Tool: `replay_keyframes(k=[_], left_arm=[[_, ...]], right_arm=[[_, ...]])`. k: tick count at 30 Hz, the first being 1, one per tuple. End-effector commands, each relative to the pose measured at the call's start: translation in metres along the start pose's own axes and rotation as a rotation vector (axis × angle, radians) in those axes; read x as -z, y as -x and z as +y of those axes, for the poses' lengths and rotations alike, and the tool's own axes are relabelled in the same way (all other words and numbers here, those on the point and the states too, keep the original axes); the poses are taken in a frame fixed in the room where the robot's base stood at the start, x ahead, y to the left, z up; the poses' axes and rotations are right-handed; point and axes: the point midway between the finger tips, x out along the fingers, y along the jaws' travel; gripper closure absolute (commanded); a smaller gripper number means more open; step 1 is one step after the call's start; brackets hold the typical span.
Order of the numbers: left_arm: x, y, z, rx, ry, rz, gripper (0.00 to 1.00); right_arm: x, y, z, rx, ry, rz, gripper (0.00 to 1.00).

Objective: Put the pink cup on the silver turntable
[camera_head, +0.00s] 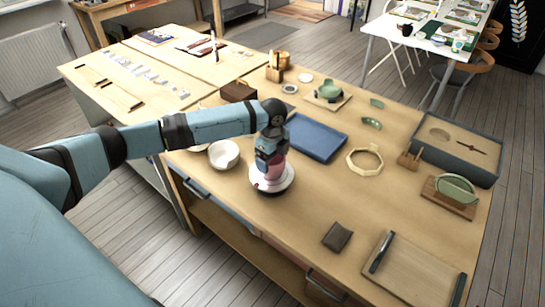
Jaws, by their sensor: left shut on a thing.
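The pink cup (268,172) is mostly hidden by my left gripper (270,163), which is shut on it and points down. The cup is at the silver turntable (285,182), a pale round disc on the wooden table near its left front side. The cup appears in front of or over the middle of the disc. I cannot tell whether its base touches the disc. My left arm reaches in from the left. My right gripper is not in view.
A white bowl (223,154) stands close left of the turntable. A blue tray (317,138) lies behind it to the right. An octagonal wooden ring (365,160) and a dark folded pouch (337,236) lie further right. Bare table (325,195) lies between them.

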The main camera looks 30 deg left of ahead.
Motion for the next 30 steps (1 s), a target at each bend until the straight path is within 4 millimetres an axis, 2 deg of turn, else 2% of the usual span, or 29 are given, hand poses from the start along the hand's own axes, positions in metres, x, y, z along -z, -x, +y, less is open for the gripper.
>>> replay_keyframes(k=[1,2,3,11,14,24,30], left_arm=[[0.0,-0.001,0.0,0.0,0.0,0.0,0.34],[0.0,-0.002,0.0,0.0,0.0,0.0,0.08],[0.0,-0.002,0.0,0.0,0.0,0.0,0.0],[0.0,0.0,0.0,0.0,0.0,0.0,0.0],[0.0,0.009,0.0,0.001,0.0,0.001,0.0],[0.0,0.079,-0.001,0.003,0.0,0.0,0.0],[0.0,0.11,-0.001,0.001,0.001,0.001,0.0]], right_arm=[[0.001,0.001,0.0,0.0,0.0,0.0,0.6],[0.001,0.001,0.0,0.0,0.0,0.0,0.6],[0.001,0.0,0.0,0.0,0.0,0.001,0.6],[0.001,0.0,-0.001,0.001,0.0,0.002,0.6],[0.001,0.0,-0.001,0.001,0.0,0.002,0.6],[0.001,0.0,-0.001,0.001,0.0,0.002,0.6],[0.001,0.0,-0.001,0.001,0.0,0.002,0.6]])
